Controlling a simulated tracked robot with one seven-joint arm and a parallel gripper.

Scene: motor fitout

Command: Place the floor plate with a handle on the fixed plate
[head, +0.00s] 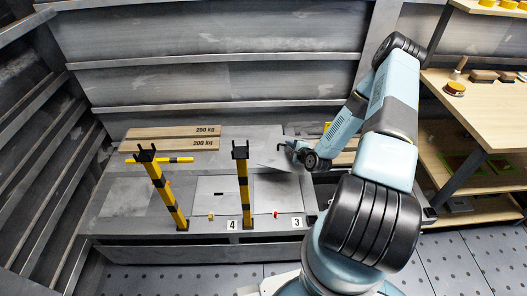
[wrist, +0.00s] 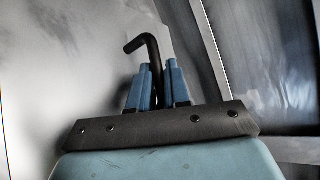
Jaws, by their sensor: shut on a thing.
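The floor plate with a handle (head: 272,151) is a light grey flat sheet in the head view, just left of my gripper (head: 291,146), at the back of the grey platform. My gripper also shows in the wrist view (wrist: 158,85), with two blue fingers shut on the black bent handle (wrist: 150,46). The plate's grey surface (wrist: 60,60) fills the left of the wrist view. Whether the plate touches the platform I cannot tell. Light grey plates lie in the platform (head: 278,193) (head: 217,190) (head: 127,197); which one is the fixed plate is unclear.
Two yellow-and-black posts (head: 168,190) (head: 243,190) stand upright at the platform front, near labels 4 and 3. Wooden boards marked 250 kg and 200 kg (head: 170,138) lie at the back left. A wooden shelf unit (head: 480,105) stands at the right. Ribbed walls close the back and left.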

